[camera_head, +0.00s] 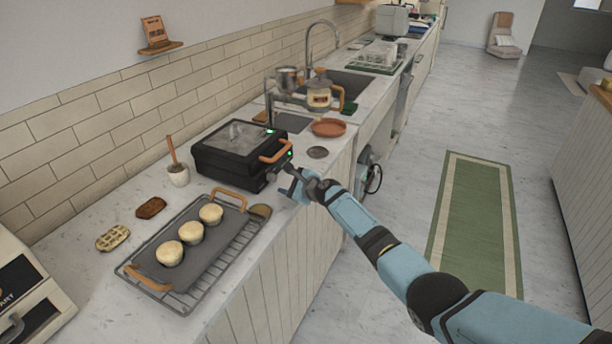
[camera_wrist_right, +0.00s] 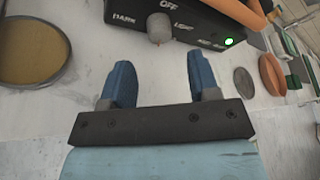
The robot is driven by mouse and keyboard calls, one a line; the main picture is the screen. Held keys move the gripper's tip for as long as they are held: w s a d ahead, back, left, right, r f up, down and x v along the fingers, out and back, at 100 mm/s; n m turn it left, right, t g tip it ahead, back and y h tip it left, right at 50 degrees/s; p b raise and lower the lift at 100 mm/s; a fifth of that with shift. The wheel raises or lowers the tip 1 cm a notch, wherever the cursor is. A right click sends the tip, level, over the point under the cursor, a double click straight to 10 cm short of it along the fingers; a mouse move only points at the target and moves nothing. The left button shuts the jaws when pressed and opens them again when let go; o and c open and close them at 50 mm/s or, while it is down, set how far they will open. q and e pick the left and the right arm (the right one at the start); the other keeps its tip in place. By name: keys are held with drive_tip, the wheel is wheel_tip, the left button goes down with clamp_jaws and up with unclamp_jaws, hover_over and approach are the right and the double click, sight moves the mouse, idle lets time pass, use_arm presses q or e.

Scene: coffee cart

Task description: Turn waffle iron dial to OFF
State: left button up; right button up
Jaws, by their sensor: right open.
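The black waffle iron (camera_head: 236,152) sits shut on the counter, with an orange handle (camera_head: 276,152) at its front right. Its front panel shows in the right wrist view (camera_wrist_right: 200,36), with the words DARK, OFF and LIGHT, a grey dial (camera_wrist_right: 159,28) and a lit green light (camera_wrist_right: 229,41). The dial's exact pointing is hard to tell. My right gripper (camera_wrist_right: 160,82) is open and empty, its blue fingertips just short of the dial, with the dial between their lines. In the head view my right gripper (camera_head: 290,183) is beside the iron's front edge. My left gripper is not in view.
A wire rack and dark tray (camera_head: 207,250) with three muffins lie in front of the iron. A round tan-topped item (camera_head: 260,211) is near the counter edge; it also shows in the right wrist view (camera_wrist_right: 30,48). A dark disc (camera_head: 317,152) and terracotta plate (camera_head: 328,127) lie beyond.

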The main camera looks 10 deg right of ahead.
use_arm(q)
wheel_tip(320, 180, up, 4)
drive_tip(key=p, duration=0.2)
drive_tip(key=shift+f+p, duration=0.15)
drive_tip(key=shift+p, duration=0.15)
use_arm(e)
drive_tip(key=v, duration=0.8)
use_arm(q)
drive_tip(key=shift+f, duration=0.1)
use_arm(e)
drive_tip(key=shift+f, duration=0.1)
